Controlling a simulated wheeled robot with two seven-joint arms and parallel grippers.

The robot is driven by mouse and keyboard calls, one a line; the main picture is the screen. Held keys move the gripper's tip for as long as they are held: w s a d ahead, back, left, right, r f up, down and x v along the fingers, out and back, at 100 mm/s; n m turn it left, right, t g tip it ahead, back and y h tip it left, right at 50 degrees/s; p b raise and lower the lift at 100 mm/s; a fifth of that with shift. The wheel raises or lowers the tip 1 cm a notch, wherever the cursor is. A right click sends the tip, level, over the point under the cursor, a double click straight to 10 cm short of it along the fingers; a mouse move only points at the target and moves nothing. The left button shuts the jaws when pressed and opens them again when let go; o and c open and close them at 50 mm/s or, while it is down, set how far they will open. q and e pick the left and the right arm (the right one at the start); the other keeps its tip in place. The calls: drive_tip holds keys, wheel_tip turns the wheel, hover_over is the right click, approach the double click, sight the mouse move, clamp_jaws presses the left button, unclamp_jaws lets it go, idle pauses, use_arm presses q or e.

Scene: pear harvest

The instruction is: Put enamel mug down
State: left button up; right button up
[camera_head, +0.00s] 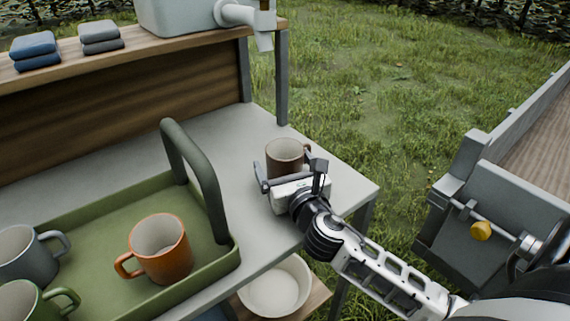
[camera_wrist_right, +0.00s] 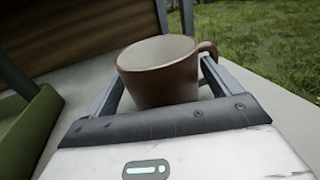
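The brown enamel mug (camera_head: 285,156) stands upright on the grey tabletop near its right end, with a pale inside. My right gripper (camera_head: 284,172) is at the near side of the mug, with its fingers spread wide on either side. A small gap shows beside the left-hand finger in the head view. In the right wrist view the mug (camera_wrist_right: 160,80) sits between the fingers, its handle to the right beside one finger. Whether that finger touches the handle is hard to tell. My left gripper is not in view.
A green tray (camera_head: 100,209) with a tall handle holds an orange mug (camera_head: 165,252), a grey mug (camera_head: 22,255) and a green mug (camera_head: 30,302). A white bowl (camera_head: 276,288) is on a lower shelf. Folded cloths (camera_head: 34,50) lie on the raised shelf. Bare tabletop surrounds the brown mug.

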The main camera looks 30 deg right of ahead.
drive_tip(key=shift+r, duration=0.1)
drive_tip(key=shift+s+r, duration=0.1)
drive_tip(key=v, duration=1)
drive_tip(key=shift+s+b, duration=0.35)
drive_tip(key=shift+s, duration=0.05)
drive_tip(key=shift+s+a, duration=0.2)
drive_tip(key=shift+s, duration=0.3)
